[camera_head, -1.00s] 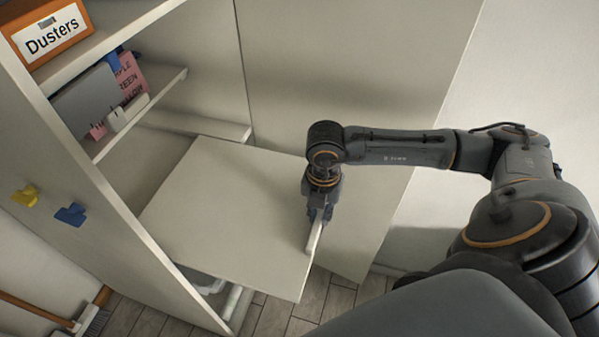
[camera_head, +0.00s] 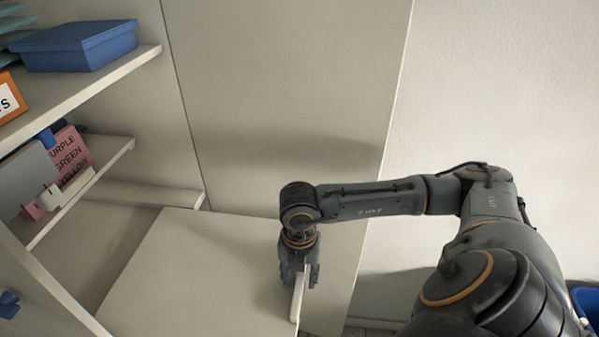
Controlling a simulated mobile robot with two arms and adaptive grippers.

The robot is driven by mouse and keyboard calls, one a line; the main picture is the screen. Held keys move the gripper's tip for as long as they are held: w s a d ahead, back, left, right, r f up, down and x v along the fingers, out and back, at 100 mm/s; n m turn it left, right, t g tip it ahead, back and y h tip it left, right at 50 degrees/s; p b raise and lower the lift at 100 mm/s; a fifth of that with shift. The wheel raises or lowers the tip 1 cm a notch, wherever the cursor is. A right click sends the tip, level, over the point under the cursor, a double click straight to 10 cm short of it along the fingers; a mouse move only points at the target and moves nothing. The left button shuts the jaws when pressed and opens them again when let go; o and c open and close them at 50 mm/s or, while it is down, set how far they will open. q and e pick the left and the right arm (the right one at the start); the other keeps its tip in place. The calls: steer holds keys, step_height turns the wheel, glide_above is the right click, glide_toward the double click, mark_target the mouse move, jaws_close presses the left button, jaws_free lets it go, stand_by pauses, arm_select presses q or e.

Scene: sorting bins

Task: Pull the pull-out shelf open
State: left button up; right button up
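The pull-out shelf (camera_head: 185,270) is a flat pale board that sticks out to the right from the white cabinet, well pulled out. Its front part is cut off by the bottom of the view. A white bar handle (camera_head: 298,296) sits along its right edge. My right gripper (camera_head: 300,277) points down at this edge, with its fingers on both sides of the handle, and looks shut on it. The finger contact is partly hidden. My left gripper is not in view.
Upper cabinet shelves (camera_head: 90,82) at left hold a blue box (camera_head: 80,46), an orange-framed label box (camera_head: 10,100) and a pink sign (camera_head: 70,155). A tall pale panel (camera_head: 285,90) stands behind. A blue container (camera_head: 585,305) shows at the lower right.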

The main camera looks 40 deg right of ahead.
steer(key=shift+r, duration=0.25)
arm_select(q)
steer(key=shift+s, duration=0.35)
arm_select(e)
step_height(320, 180, up, 12)
steer(key=shift+f, duration=0.25)
